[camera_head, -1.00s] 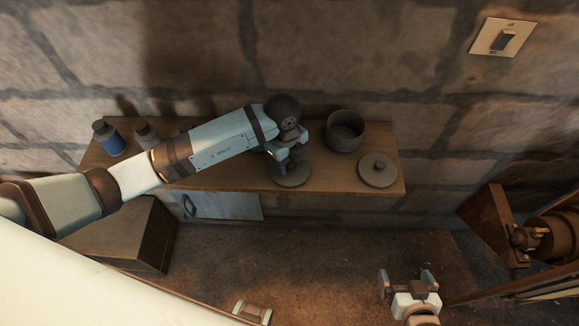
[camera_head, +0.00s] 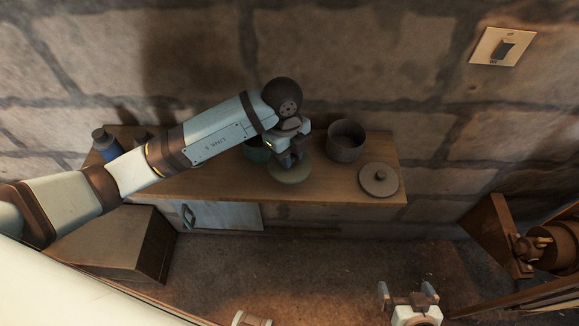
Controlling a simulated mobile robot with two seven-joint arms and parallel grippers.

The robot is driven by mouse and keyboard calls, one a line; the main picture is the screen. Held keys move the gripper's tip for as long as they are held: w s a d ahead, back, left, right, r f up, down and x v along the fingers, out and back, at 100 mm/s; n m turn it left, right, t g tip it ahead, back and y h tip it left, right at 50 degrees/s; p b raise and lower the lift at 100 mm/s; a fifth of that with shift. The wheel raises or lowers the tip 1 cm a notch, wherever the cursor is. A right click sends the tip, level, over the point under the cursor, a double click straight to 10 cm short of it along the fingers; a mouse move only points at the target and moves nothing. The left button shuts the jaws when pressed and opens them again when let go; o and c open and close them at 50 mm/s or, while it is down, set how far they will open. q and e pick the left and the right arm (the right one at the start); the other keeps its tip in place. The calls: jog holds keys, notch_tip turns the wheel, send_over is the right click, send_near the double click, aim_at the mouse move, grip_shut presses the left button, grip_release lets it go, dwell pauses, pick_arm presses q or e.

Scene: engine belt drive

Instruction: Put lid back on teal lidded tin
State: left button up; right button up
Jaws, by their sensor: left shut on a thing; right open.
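My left gripper (camera_head: 290,157) is shut on a round grey-green lid (camera_head: 290,173), holding it from above over the shelf's front part. Whether the lid is clear of the shelf is hard to tell. A teal tin (camera_head: 257,151) stands just behind and left of the lid, mostly hidden by my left forearm; its rim cannot be made out. My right gripper (camera_head: 409,289) is open and empty, low at the bottom right, away from the shelf.
A blue bottle (camera_head: 106,146) stands at the left end. A stone wall (camera_head: 375,60) rises behind.

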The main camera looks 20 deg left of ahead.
pick_arm(q)
notch_tip(320, 180, up, 12)
jog(key=w+a+f+n+b, duration=0.1)
jog(key=w+a+f+n, duration=0.1)
jog(key=w+a+n, duration=0.3)
jog(key=w+a+f+n+b, duration=0.1)
jog(key=w+a+f, duration=0.15)
jog(key=a, duration=0.35)
notch_tip(320, 180, down, 6)
jog(key=b, duration=0.4)
jog(key=shift+s+f+t+b, duration=0.15)
jog(key=shift+f+t+b, duration=0.1)
jog(key=shift+t+b, duration=0.05)
jog(key=shift+p, duration=0.3)
dwell(0.6)
jog(key=shift+f, duration=0.15)
dwell(0.7)
dwell(0.5)
